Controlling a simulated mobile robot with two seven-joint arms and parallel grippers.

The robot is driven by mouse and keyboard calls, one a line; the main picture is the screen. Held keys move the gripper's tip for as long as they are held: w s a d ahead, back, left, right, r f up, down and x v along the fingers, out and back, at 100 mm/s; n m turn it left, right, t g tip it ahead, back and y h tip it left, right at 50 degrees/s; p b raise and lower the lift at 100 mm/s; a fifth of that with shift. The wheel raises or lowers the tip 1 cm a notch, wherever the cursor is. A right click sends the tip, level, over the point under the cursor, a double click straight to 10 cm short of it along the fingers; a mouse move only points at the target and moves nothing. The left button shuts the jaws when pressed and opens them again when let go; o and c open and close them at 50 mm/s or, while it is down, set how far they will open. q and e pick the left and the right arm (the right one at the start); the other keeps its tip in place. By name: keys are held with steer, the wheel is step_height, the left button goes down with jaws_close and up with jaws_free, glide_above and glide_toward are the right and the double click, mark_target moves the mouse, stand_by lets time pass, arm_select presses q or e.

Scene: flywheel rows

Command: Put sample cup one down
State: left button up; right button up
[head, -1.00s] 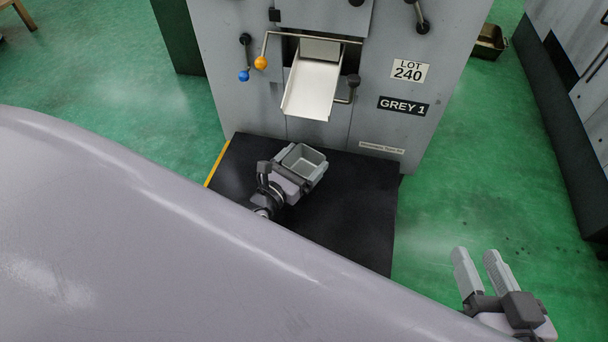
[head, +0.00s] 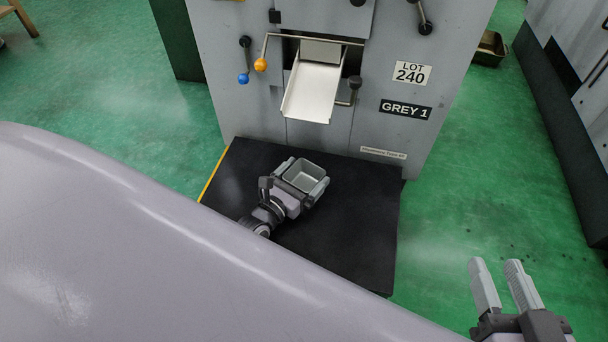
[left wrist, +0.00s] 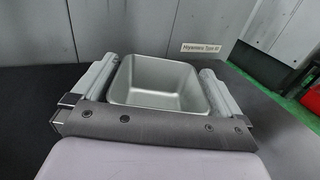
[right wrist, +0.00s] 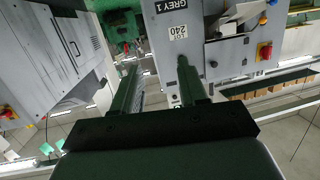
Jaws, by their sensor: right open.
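Sample cup one, a grey square metal cup (head: 303,177), is upright and empty between the fingers of my left gripper (head: 304,178), above or on the black mat (head: 345,240). In the left wrist view the cup (left wrist: 157,82) has a finger against each side, and the gripper (left wrist: 158,85) is shut on it. Whether the cup's base touches the mat is hidden. My right gripper (head: 506,285) is open and empty over the green floor at the lower right; it also shows in the right wrist view (right wrist: 157,80).
The grey machine (head: 260,110) stands behind the mat, with a white chute (head: 314,88) and levers sticking out above it. The mat is bare around the cup. Another machine (head: 575,110) stands at the right, with open green floor (head: 460,190) between.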

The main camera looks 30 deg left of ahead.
arm_select(q)
steer(key=shift+r, duration=0.1)
steer(key=shift+s+r, duration=0.1)
steer(key=shift+s, duration=0.15)
steer(key=s+p, duration=0.1)
steer(key=s, duration=0.2)
steer(key=s+a+p, duration=0.1)
steer(key=s, duration=0.3)
steer(key=s+p, duration=0.1)
steer(key=s, duration=0.3)
steer(key=shift+s+a, duration=0.2)
steer(key=shift+a, duration=0.15)
arm_select(e)
steer(key=shift+w+a+f+m+g+y, duration=0.15)
steer(key=shift+a+m+g, duration=0.1)
steer(key=shift+a+g, duration=0.15)
steer(key=shift+w+a+f+m+g+y, duration=0.15)
steer(key=shift+a+m+g, duration=0.15)
steer(key=shift+a, duration=0.15)
steer(key=shift+r, duration=0.1)
